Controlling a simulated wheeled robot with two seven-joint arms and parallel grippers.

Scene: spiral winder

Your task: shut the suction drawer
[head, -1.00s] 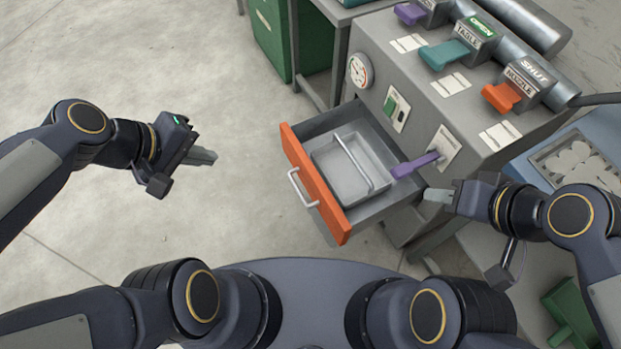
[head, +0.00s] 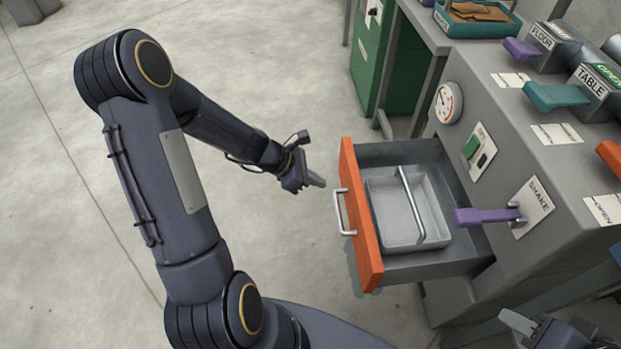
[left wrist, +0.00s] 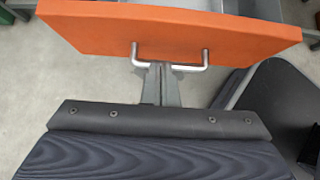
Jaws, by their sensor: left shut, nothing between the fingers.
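The suction drawer (head: 362,225) stands pulled out of the grey machine, with an orange front and a pale tray (head: 405,207) inside. Its metal handle (head: 341,214) faces my left gripper (head: 318,182). That gripper is shut and empty, a short way left of the drawer front and pointing towards it. In the left wrist view, the orange front (left wrist: 170,28) fills the top, and the shut fingers (left wrist: 160,72) line up with the handle (left wrist: 170,62); contact cannot be told. My right gripper (head: 517,322) is partly in view at the lower right, below the machine's front.
The grey machine (head: 540,160) carries a purple lever (head: 485,216) just right of the open drawer. It also has a gauge (head: 448,103) and a teal handle (head: 556,96). A green cabinet (head: 375,50) stands behind. The floor left of the drawer is clear.

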